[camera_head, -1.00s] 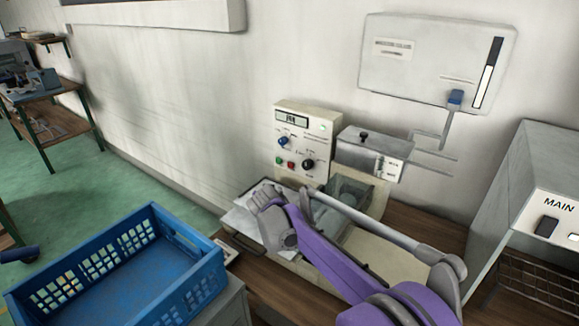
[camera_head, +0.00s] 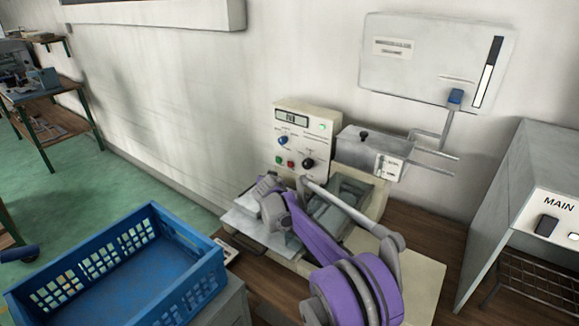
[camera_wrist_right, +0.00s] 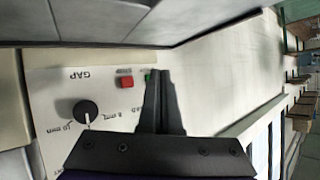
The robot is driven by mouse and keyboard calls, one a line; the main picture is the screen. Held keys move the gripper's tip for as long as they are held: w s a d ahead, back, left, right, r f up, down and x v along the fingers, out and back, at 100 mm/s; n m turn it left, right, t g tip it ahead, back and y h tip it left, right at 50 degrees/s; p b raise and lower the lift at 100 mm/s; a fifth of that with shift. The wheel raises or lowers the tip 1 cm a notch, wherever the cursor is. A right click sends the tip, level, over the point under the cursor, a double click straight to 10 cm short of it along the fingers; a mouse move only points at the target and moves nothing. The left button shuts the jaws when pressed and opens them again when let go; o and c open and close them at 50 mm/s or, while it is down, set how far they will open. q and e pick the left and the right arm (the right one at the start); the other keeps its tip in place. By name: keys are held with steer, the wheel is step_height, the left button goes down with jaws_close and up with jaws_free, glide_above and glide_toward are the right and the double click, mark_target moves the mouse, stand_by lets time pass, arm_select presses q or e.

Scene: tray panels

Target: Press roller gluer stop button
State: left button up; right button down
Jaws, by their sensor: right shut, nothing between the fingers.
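The roller gluer (camera_head: 308,118) has a cream control panel with a display, knobs and two small buttons. The red stop button (camera_head: 291,164) sits right of a green button (camera_head: 279,160). In the wrist view the panel appears upside down, and the red button (camera_wrist_right: 126,82) is clear of the fingers, just left of their tips. The green button (camera_wrist_right: 148,75) is partly hidden behind the tips. My right gripper (camera_wrist_right: 161,73) is shut and empty, pointing at the panel; contact cannot be told. In the head view it (camera_head: 268,181) is below the buttons. My left gripper is not in view.
A GAP knob (camera_wrist_right: 86,112) is beside the red button. A grey box (camera_head: 372,148) juts out right of the panel. A blue crate (camera_head: 165,290) stands at lower left, and a MAIN cabinet (camera_head: 530,185) at right. A wall panel (camera_head: 425,65) hangs above.

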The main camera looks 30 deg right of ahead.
mark_target(287, 166)
steer(key=w+d, duration=0.1)
steer(key=d, duration=0.3)
steer(key=w+d, duration=0.1)
steer(key=d, duration=0.1)
steer(key=shift+w+d+p, duration=0.15)
steer(key=shift+w+p, duration=0.15)
steer(key=shift+w+d, duration=0.2)
steer(key=shift+d, duration=0.45)
stand_by(1.3)
steer(key=shift+w+d+p, duration=0.2)
steer(key=shift+d+p, duration=0.05)
steer(key=shift+p, duration=0.05)
steer(key=shift+w+d, duration=0.15)
steer(key=shift+d, duration=0.3)
stand_by(0.6)
steer(key=shift+a, duration=0.1)
steer(key=shift+s+a, duration=0.35)
steer(key=shift+a, duration=0.4)
